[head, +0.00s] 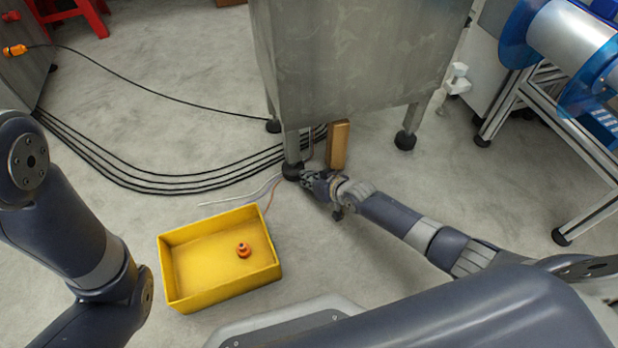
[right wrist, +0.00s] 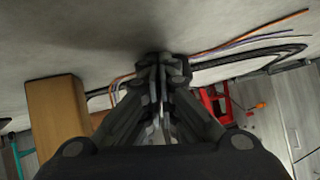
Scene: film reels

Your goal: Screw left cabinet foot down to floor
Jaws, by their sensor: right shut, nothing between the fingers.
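The grey metal cabinet (head: 355,60) stands on legs with black round feet. Its left front foot (head: 291,171) sits at the bottom of the left leg, close to the floor; whether it touches the floor cannot be told. My right gripper (head: 308,180) is right beside this foot, low over the floor. In the right wrist view the right gripper (right wrist: 162,72) has its fingers together with nothing seen between them. The foot cannot be made out clearly there. My left arm shows at the left of the head view, but its gripper is out of frame.
A wooden block (head: 339,146) stands upright just right of the foot, near my right wrist. Black cables (head: 150,186) run along the floor behind. A yellow bin (head: 200,297) holding an orange part (head: 243,250) lies in front. The cabinet's right foot (head: 405,140) is farther right.

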